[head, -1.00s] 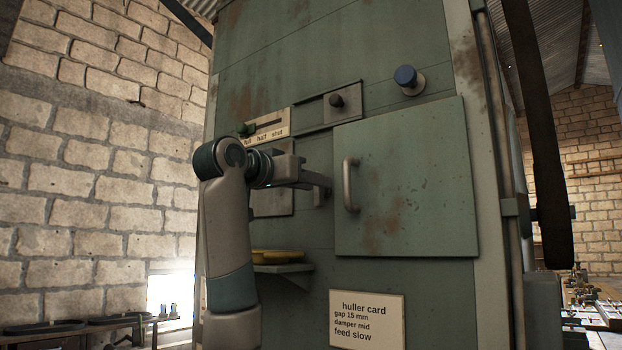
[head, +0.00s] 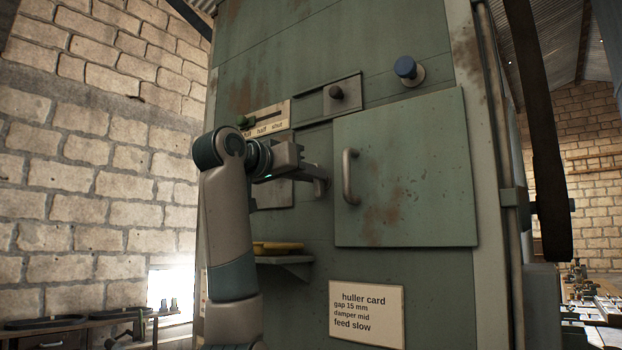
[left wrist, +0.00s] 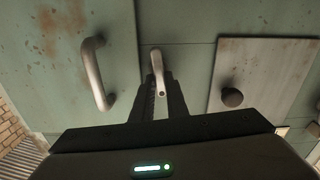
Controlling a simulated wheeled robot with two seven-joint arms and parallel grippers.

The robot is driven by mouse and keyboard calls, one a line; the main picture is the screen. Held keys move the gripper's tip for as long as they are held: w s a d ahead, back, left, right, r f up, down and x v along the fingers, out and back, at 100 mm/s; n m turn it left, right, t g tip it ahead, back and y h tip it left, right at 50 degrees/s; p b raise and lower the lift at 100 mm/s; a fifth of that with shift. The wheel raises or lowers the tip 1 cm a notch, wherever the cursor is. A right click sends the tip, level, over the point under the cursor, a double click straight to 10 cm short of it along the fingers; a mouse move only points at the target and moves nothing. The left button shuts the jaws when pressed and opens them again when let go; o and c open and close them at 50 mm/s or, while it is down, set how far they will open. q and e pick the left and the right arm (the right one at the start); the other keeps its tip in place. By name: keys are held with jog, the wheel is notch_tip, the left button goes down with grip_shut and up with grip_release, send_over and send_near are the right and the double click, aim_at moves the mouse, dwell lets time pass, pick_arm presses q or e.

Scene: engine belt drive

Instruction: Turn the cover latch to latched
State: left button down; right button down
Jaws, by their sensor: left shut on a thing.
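The cover (head: 415,150) is a green, rust-stained panel on the front of the green machine, lying flat against it. Its grey bar handle (head: 347,178) is on its left side and also shows in the left wrist view (left wrist: 92,75). The cover latch (left wrist: 156,60) is a short grey lever just beside the cover. My left gripper (left wrist: 160,85) is shut on the latch, one dark finger on each side of it. In the head view my left gripper (head: 312,177) reaches in from the left and hides most of the latch. My right gripper is not in view.
A small shelf (head: 290,262) holds a yellow thing below my gripper. The huller card (head: 366,314) is lower down.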

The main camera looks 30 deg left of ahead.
pick_arm(q)
jog(key=shift+a+f+n+b, duration=0.2)
jog(key=shift+n+b, duration=1.4)
jog(key=shift+n, duration=1.2)
jog(key=shift+a+f+n+b, duration=0.2)
jog(key=shift+n+b, duration=1.45)
jog(key=shift+n, duration=1.15)
jog(key=shift+a+f+n+b, duration=0.2)
jog(key=shift+n+b, duration=1.4)
jog(key=shift+n, duration=1.2)
jog(key=c, duration=1.7)
grip_release()
jog(key=shift+c, duration=0.2)
